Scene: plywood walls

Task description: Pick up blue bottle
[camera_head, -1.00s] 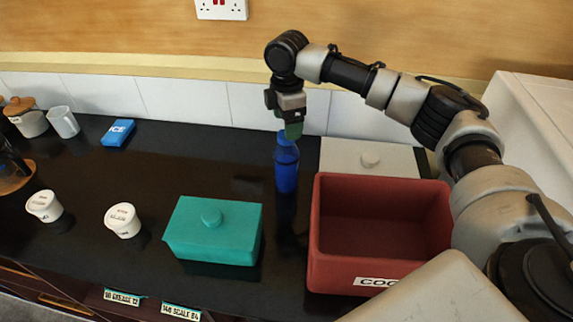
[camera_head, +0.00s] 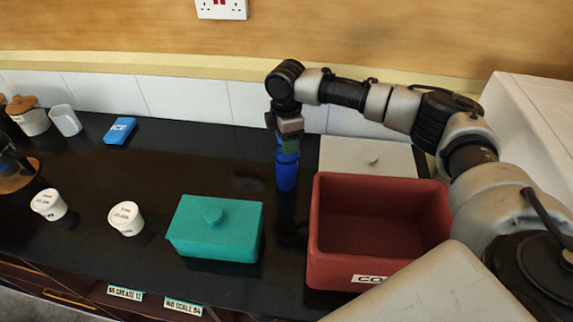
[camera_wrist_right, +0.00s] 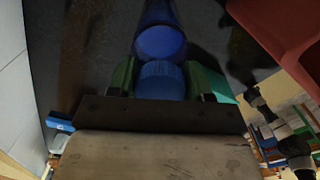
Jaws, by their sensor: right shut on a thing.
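The blue bottle (camera_head: 287,176) stands upright on the black counter, left of the red bin. My right gripper (camera_head: 288,148) comes down over its top from above, and its green fingers hide the cap in the head view. In the right wrist view the blue cap (camera_wrist_right: 161,80) sits between the two green fingers of my right gripper (camera_wrist_right: 163,78), which is shut on the bottle. The bottle's base appears to be at counter level. My left gripper is not in view.
A red bin (camera_head: 335,271) stands right of the bottle, with a pale lidded box (camera_head: 350,155) behind it. A teal lidded box (camera_head: 190,238) is in front left. White tubs (camera_head: 126,217) and a blue ice pack (camera_head: 120,130) lie further left. The wall is close behind.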

